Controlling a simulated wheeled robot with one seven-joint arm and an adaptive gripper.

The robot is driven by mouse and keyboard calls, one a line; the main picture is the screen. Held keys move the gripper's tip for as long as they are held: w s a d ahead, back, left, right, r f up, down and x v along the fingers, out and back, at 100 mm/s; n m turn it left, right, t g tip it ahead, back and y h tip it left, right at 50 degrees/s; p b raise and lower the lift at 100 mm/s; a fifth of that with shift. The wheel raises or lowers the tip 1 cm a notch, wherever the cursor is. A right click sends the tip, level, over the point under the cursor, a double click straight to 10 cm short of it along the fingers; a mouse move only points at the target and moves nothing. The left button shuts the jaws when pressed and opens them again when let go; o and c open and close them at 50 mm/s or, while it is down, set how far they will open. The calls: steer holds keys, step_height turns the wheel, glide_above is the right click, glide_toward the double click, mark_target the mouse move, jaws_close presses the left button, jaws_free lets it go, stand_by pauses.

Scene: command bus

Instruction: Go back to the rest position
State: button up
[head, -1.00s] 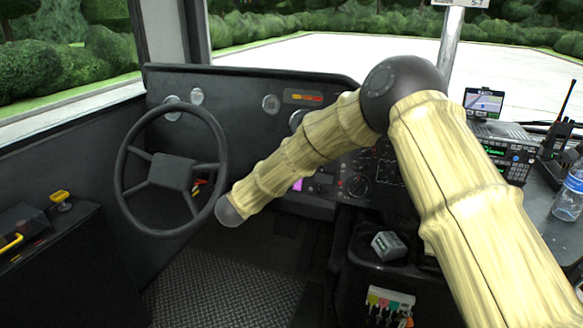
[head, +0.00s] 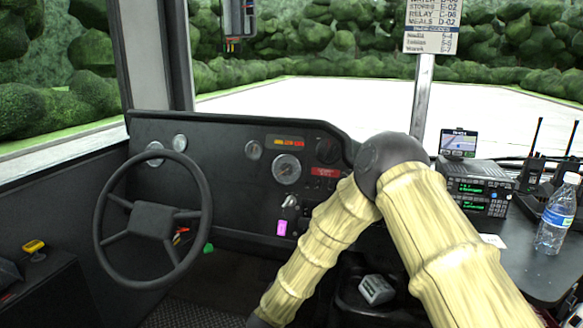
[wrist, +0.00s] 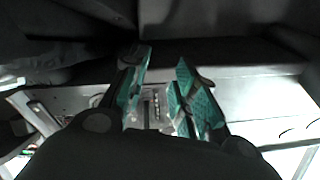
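My arm (head: 450,245), in pale bamboo-like sleeves with a dark joint, rises from the lower right and bends down to the lower middle in the head view. Its far end runs out of the bottom edge, so my gripper is hidden there. In the wrist view my gripper (wrist: 162,78) shows two fingers with teal pads, standing apart. I see nothing clearly held between them. Grey and dark surfaces lie beyond the fingers, too dim to name.
The steering wheel (head: 153,222) and dashboard (head: 230,150) are left of my arm. A radio (head: 474,188), handheld radios (head: 530,175) and a water bottle (head: 556,215) stand on the right counter.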

steer(key=s+d+f+n+g+y, duration=0.1)
steer(key=s+d+f+g, duration=0.1)
steer(key=s+d+f, duration=0.35)
steer(key=s+d+f+n+g+y, duration=0.1)
steer(key=s+d+f+n+g, duration=0.1)
steer(key=s+f, duration=0.55)
steer(key=s+d+f+n+g+y, duration=0.1)
steer(key=s+d+f+g, duration=0.1)
steer(key=s+d+f, duration=0.35)
steer(key=s+d+f+n+g, duration=0.1)
steer(key=s+d+f+g, duration=0.15)
steer(key=s, duration=0.55)
steer(key=s+d+f+g, duration=0.2)
steer(key=s+d+f, duration=0.1)
steer(key=s, duration=0.5)
steer(key=s+d+f+n+g, duration=0.1)
steer(key=s+d+f+g, duration=0.15)
steer(key=s, duration=0.55)
steer(key=s+d+r+g+p, duration=0.1)
steer(key=s+d+r+g, duration=0.15)
steer(key=s, duration=0.75)
step_height(320, 180, up, 20)
steer(key=p, duration=2)
steer(key=shift+w+d+t+y, duration=0.3)
steer(key=shift+w+d+t, duration=0.05)
steer(key=shift+d, duration=0.05)
steer(key=shift+f, duration=0.1)
